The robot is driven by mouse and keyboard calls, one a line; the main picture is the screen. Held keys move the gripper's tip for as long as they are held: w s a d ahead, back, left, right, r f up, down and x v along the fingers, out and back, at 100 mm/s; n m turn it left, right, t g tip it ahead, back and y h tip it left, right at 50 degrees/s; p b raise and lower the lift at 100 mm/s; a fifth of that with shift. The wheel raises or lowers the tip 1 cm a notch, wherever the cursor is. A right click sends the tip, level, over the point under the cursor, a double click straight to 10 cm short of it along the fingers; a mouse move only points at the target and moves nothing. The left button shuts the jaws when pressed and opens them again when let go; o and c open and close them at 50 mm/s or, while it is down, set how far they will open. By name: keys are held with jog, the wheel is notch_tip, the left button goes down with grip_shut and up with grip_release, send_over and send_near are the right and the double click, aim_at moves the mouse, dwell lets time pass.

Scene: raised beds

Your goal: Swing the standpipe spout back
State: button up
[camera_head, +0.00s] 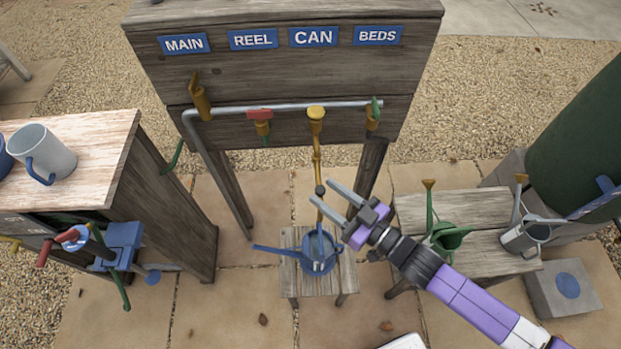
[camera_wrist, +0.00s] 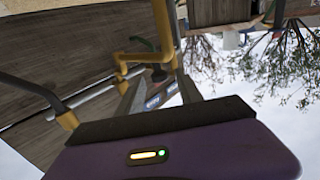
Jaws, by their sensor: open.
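The standpipe spout (camera_head: 317,165) is a thin brass tube. It hangs from the yellow-handled tap (camera_head: 316,114) under the CAN label (camera_head: 313,37) and runs down to a blue watering can (camera_head: 319,265) on a small wooden stool (camera_head: 290,287). My gripper (camera_head: 321,192) is open, its two grey fingers pointing up and left at the spout's lower part. The fingertips overlap the tube in the head view; I cannot tell whether they touch it. In the wrist view, brass pipework (camera_wrist: 163,32) shows beyond my gripper's purple body, and the contact area is unclear.
A grey pipe (camera_head: 225,109) carries other taps, including a red-handled one (camera_head: 260,114), along the wooden board (camera_head: 285,80). A bench (camera_head: 480,258) with a green can (camera_head: 445,237) and a grey can (camera_head: 526,236) stands right. A wooden cabinet (camera_head: 190,215) stands left.

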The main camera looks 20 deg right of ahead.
jog(key=p+x, duration=0.1)
jog(key=x, duration=0.4)
jog(key=shift+w+a, duration=0.1)
jog(key=shift+w, duration=0.15)
grip_shut()
dwell(1.3)
